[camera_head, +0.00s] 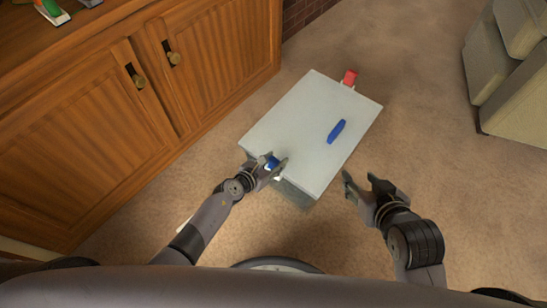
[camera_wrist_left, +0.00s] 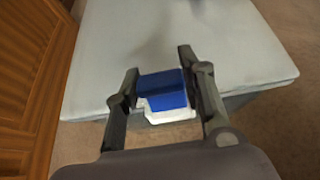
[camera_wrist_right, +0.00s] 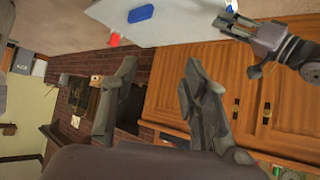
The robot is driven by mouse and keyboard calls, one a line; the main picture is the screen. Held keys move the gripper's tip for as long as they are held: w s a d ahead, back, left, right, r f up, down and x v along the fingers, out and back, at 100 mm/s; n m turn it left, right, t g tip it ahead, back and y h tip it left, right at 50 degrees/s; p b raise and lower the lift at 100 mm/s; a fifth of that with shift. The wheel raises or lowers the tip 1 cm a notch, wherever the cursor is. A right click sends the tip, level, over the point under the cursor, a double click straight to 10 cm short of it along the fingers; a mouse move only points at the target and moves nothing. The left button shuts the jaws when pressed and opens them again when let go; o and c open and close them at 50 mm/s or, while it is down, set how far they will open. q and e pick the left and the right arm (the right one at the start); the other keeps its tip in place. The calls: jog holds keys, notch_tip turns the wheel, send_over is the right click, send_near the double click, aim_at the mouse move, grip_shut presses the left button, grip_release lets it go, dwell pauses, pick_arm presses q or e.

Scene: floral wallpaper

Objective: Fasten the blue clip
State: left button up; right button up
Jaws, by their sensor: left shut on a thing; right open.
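The pale box (camera_head: 300,110) lies on the carpet with a blue handle (camera_head: 336,131) on its lid. The blue clip (camera_head: 271,161) is at the box's near edge. In the left wrist view the blue clip (camera_wrist_left: 165,90) shows with a white part below it. My left gripper (camera_head: 267,168) is shut on the blue clip, with a finger on each side. Whether the clip is latched I cannot tell. A red clip (camera_head: 349,77) sticks out at the far edge. My right gripper (camera_head: 360,179) is open and empty, right of the box and apart from it.
A wooden cabinet (camera_head: 120,110) with knobs stands close along the left of the box. Beige boxy furniture (camera_head: 510,80) stands at the far right. Small coloured items (camera_head: 52,9) sit on the cabinet top. Carpet (camera_head: 420,110) is clear right of the box.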

pick_arm(q)
jog(key=shift+w+r+g+p, duration=0.2)
jog(key=shift+r+g+p, duration=0.1)
jog(key=shift+p, duration=0.85)
jog(key=shift+w+d+f+y+p, duration=0.15)
jog(key=shift+y+p, duration=0.25)
jog(key=shift+p, duration=0.45)
pick_arm(e)
jog(key=shift+s+d+f+g+h, duration=1)
jog(key=shift+s+d+g, duration=0.75)
jog(key=shift+s+g, duration=2.5)
pick_arm(q)
jog(key=shift+f+g+p, duration=0.1)
jog(key=shift+g+p, duration=0.2)
jog(key=shift+p, duration=0.2)
pick_arm(e)
jog(key=shift+s+a+f+t, duration=0.1)
jog(key=shift+s+f+t, duration=0.2)
jog(key=shift+f, duration=0.5)
jog(key=shift+s+f+t, duration=0.1)
jog(key=shift+f+t, duration=0.3)
jog(key=shift+f, duration=0.35)
jog(key=shift+s+a+f+t, duration=0.15)
jog(key=shift+f+t, duration=0.2)
jog(key=shift+f, duration=0.45)
jog(key=shift+d, duration=0.1)
pick_arm(q)
jog(key=o, duration=1.2)
jog(key=shift+f, duration=0.1)
